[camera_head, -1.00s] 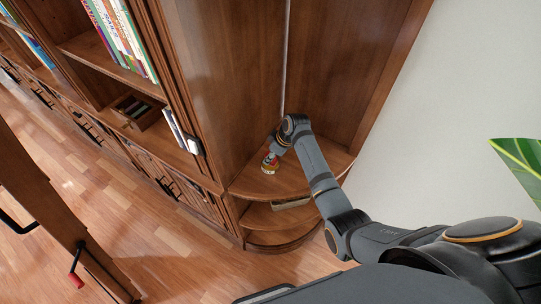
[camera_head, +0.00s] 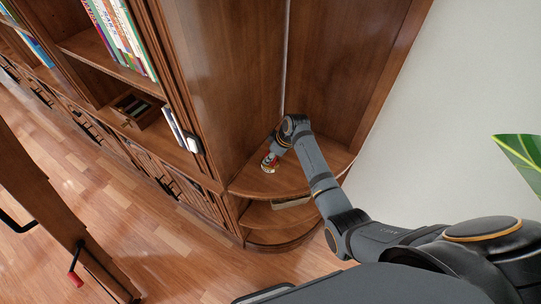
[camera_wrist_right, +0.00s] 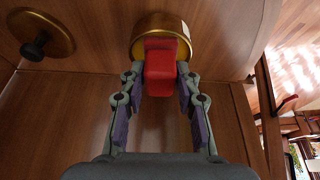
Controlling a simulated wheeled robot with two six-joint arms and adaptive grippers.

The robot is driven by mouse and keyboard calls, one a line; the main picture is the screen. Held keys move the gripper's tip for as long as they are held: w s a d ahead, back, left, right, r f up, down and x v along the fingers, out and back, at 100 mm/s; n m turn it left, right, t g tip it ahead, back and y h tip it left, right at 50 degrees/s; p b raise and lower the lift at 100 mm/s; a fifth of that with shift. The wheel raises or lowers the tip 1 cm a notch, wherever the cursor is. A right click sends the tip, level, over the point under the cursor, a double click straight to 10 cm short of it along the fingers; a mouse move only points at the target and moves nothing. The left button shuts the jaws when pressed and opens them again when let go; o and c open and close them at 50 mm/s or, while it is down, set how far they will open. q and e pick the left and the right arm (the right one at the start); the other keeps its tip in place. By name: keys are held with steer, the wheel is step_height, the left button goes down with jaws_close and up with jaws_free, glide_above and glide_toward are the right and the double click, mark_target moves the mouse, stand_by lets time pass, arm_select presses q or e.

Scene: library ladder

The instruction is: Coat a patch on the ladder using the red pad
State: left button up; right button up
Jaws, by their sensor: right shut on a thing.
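The red pad (camera_wrist_right: 160,68) is between the two fingers of my right gripper (camera_wrist_right: 163,84) in the right wrist view, shut on it. The pad's far end overlaps a round brass-coloured tin (camera_wrist_right: 147,25); I cannot tell whether it is inside or just above it. In the head view my right gripper (camera_head: 273,155) is low over the corner shelf, with the tin (camera_head: 268,169) under it. A wooden frame that looks like the ladder (camera_head: 45,205) stands at the left, with a black handle and a red-gripped crank. No coated patch can be made out. My left gripper is out of view.
A brass lid with a black knob (camera_wrist_right: 40,40) lies beside the tin. The rounded corner shelf (camera_head: 300,178) is enclosed by tall wooden panels. Bookcases with books (camera_head: 122,38) run to the left. Bare floor (camera_head: 130,215) lies between ladder and bookcase. A plant leaf is at far right.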

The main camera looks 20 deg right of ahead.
steer(key=shift+s+p, duration=0.1)
steer(key=shift+p, duration=0.25)
stand_by(1.1)
step_height(320, 180, up, 5)
steer(key=p, duration=0.5)
steer(key=shift+r+p, duration=0.9)
steer(key=shift+r, duration=0.1)
steer(key=shift+f, duration=0.1)
